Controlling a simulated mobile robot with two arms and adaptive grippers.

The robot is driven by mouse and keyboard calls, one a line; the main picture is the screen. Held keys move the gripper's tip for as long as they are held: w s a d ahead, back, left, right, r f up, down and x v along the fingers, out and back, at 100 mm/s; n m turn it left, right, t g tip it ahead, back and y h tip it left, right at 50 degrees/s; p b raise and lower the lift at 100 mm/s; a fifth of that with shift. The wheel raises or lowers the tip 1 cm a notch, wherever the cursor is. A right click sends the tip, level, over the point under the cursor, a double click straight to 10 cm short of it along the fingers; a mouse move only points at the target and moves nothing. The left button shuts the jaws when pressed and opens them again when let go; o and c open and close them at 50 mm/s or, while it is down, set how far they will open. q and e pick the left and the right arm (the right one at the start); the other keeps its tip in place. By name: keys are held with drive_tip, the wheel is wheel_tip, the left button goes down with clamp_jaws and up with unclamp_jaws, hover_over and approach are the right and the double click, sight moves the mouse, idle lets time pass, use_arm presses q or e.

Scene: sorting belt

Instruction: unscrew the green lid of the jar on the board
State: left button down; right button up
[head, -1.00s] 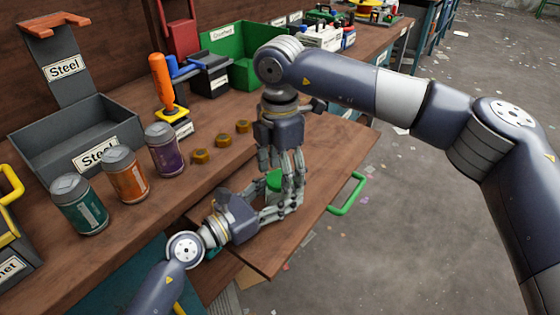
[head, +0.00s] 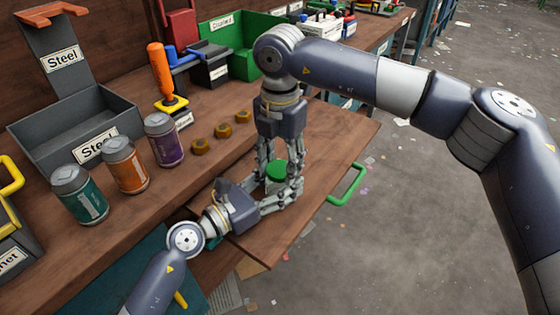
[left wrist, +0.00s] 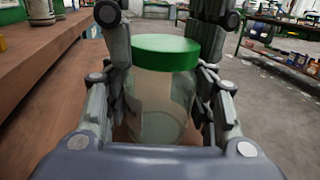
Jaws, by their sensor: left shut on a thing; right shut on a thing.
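The jar (left wrist: 160,108) is clear glass and stands upright between the fingers of my left gripper (left wrist: 165,115), which is shut on its body. Its green lid (left wrist: 166,51) is on top, and it also shows in the head view (head: 277,171). My right gripper (head: 281,172) comes down from above and is shut on the lid, with its fingers on either side. The board (head: 330,150) is brown wood and lies under the jar. In the head view the jar's body is mostly hidden by my fingers.
Teal (head: 80,195), orange (head: 126,165) and purple (head: 164,140) cans stand on the bench at left. A grey Steel bin (head: 60,125) and a green bin (head: 232,62) stand behind. A green handle (head: 346,190) is at the board's right edge.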

drive_tip(key=n, duration=1.9)
drive_tip(key=shift+n, duration=0.4)
drive_tip(key=n, duration=0.5)
drive_tip(key=shift+r, duration=0.1)
drive_tip(key=n, duration=0.4)
drive_tip(key=shift+n, duration=0.4)
drive_tip(key=n, duration=0.8)
drive_tip(key=shift+n, duration=0.4)
